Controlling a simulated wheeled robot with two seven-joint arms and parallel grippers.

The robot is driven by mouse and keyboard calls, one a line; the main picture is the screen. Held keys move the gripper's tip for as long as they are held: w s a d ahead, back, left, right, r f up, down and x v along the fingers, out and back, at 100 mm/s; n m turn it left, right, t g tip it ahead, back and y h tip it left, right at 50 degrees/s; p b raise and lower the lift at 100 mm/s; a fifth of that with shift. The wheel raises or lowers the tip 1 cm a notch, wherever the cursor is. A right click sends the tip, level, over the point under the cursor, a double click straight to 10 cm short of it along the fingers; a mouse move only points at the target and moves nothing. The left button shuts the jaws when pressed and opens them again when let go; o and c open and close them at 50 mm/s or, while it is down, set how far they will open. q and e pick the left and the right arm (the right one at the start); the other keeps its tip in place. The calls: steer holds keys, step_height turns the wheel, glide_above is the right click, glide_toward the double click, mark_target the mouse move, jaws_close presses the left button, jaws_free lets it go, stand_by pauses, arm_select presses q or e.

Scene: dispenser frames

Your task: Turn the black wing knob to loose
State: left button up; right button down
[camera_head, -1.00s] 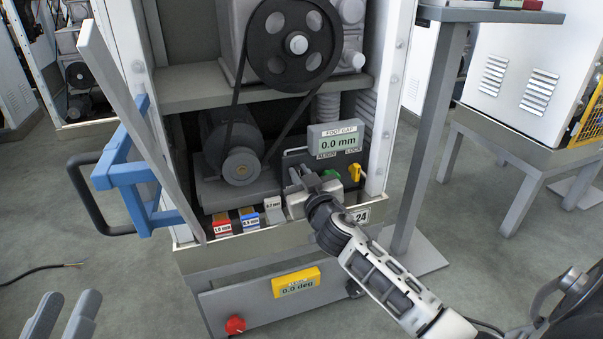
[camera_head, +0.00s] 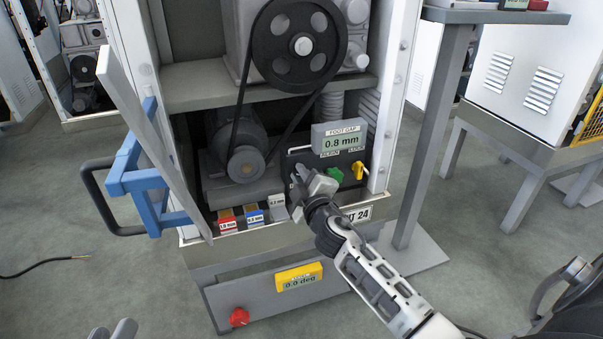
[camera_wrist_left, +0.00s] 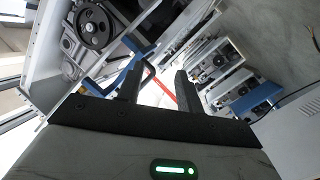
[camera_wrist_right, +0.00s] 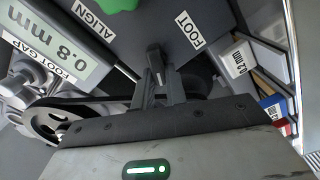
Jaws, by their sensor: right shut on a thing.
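The black wing knob (camera_wrist_right: 154,55) shows in the right wrist view between my right gripper's fingertips, beside the FOOT label (camera_wrist_right: 188,30). My right gripper (camera_wrist_right: 159,78) is shut on it. In the head view my right gripper (camera_head: 299,181) is at the left part of the dark control panel and hides the knob. The foot gap display (camera_head: 339,137) reads 0.8 mm. My left gripper (camera_wrist_left: 154,85) is open and empty in the left wrist view; only its tips show at the bottom left of the head view.
A green knob (camera_head: 333,178) and a yellow knob (camera_head: 357,170) sit close to the right of my right gripper. Labelled shim packs, red (camera_head: 227,221) and blue (camera_head: 254,215), stand to its left. A blue bracket (camera_head: 140,175) stands at the left; a yellow angle display (camera_head: 299,278) is below.

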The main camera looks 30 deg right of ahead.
arm_select(q)
steer(key=shift+f, duration=0.25)
arm_select(e)
steer(key=shift+w+d+f+n, duration=0.1)
steer(key=shift+d+n, duration=0.05)
steer(key=shift+n, duration=2.65)
steer(key=c, duration=1.4)
jaws_free()
steer(key=shift+d, duration=0.1)
steer(key=shift+c, duration=0.2)
arm_select(q)
steer(key=shift+r, duration=0.1)
arm_select(e)
steer(key=shift+a+f, duration=0.1)
steer(key=shift+a, duration=0.1)
